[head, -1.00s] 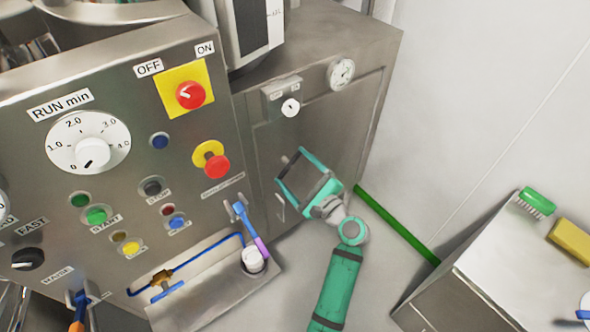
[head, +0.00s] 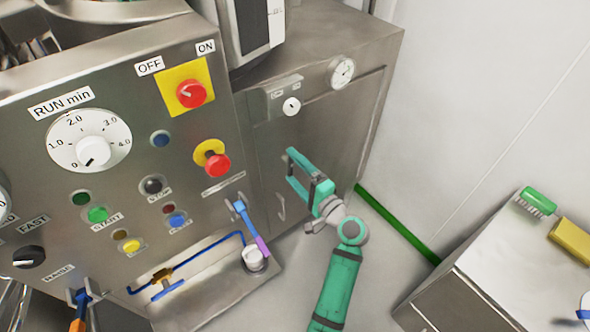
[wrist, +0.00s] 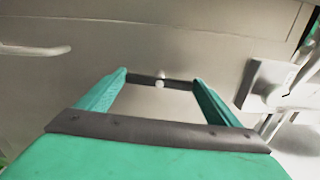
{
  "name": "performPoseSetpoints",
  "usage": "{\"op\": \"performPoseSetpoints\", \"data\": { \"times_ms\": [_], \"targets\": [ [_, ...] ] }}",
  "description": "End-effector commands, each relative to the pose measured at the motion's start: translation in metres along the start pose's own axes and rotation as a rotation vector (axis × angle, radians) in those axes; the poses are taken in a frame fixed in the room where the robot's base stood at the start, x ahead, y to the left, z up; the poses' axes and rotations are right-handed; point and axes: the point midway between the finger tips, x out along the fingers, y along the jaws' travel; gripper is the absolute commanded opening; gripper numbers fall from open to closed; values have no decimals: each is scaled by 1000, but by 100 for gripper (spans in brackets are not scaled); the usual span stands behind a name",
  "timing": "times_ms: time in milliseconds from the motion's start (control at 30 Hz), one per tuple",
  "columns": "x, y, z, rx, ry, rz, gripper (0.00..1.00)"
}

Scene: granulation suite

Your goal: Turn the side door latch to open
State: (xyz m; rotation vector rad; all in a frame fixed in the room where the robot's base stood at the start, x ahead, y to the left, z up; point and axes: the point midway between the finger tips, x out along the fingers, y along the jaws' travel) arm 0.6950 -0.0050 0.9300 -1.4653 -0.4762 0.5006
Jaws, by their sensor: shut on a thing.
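The side door (head: 325,130) is a grey metal panel on the machine's right face. My gripper (head: 291,167) is at this door, between the labelled plate above and the door handle below. In the wrist view, the dark pads of my gripper (wrist: 160,81) close from both sides on a small pale latch knob (wrist: 160,85) standing out from the door. Most of the latch is hidden between the pads, so its angle cannot be told. In the head view I cannot make the latch out behind the fingers. The door looks closed.
The plate with a white knob (head: 291,106) and a round gauge (head: 342,72) sit above the door. A vertical door handle (head: 281,207) is below; it shows at left in the wrist view (wrist: 35,50). A steel cabinet (head: 480,270) stands at right.

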Motion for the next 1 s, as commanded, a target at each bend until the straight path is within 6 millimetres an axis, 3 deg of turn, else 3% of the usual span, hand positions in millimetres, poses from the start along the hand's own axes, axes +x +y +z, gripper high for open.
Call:
{"op": "performPoseSetpoints", "data": {
  "times_ms": [667,700,767,1000],
  "targets": [
    [0,1,0,-69,-1,3,64],
    [0,1,0,-69,-1,3,88],
    [0,1,0,-69,-1,2,100],
    [-1,1,0,-67,0,1,100]
  ]
}}
